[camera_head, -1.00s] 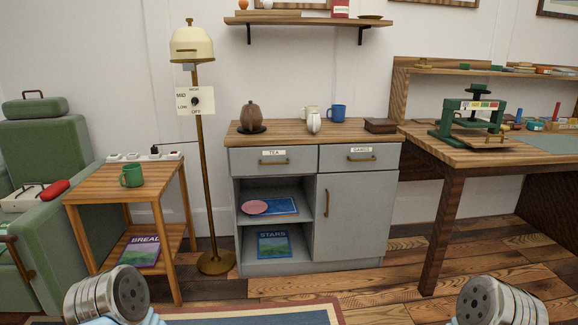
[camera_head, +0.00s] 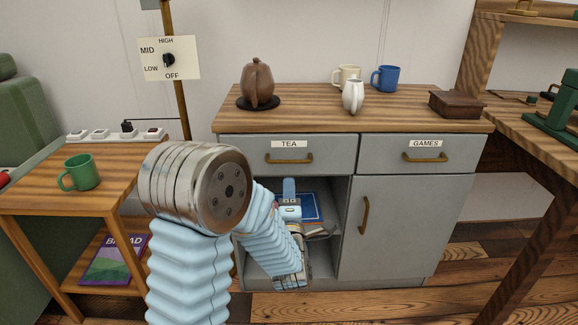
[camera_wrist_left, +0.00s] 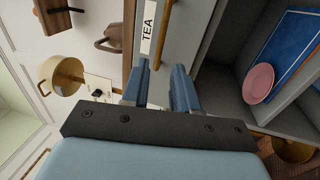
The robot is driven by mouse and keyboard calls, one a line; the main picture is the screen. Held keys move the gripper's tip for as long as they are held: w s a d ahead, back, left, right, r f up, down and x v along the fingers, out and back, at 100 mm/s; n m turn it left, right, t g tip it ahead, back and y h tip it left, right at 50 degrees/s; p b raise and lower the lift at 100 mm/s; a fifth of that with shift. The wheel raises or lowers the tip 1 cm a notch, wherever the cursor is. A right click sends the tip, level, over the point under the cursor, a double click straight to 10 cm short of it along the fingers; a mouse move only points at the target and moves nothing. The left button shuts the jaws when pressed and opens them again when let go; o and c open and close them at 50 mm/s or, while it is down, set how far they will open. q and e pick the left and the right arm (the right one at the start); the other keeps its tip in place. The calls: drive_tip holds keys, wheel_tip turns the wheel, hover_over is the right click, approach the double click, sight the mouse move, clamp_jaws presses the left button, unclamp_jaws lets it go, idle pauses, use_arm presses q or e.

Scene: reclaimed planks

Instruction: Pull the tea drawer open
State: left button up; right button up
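The tea drawer (camera_head: 245,155) is the upper left grey drawer of the cabinet, with a TEA label (camera_head: 289,144) and a brass bar handle (camera_head: 289,160). It is shut, its front level with the games drawer. My left gripper (camera_head: 290,190) is just below the handle, in front of the open shelf. In the left wrist view, its two blue fingers (camera_wrist_left: 158,72) are apart with nothing between them. There the handle (camera_wrist_left: 170,32) lies beyond the fingertips, apart from them, beside the label (camera_wrist_left: 148,25). My right gripper is out of view.
A brown teapot (camera_head: 258,80), white jug (camera_head: 353,95), mugs and a wooden box (camera_head: 456,104) stand on the cabinet top. The games drawer (camera_head: 380,155) is at the right. A side table (camera_head: 30,198) with a green mug (camera_head: 80,172) stands left. The shelf holds a pink plate (camera_wrist_left: 259,83).

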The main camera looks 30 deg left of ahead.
sight(290, 162)
use_arm(q)
drive_tip(key=p+x, duration=0.1)
drive_tip(key=x, duration=0.4)
drive_tip(key=p+x, duration=0.1)
drive_tip(key=x, duration=0.5)
drive_tip(key=shift+w+d, duration=0.1)
drive_tip(key=shift+w, duration=0.3)
drive_tip(key=shift+c, duration=0.3)
drive_tip(key=shift+f, duration=0.1)
clamp_jaws()
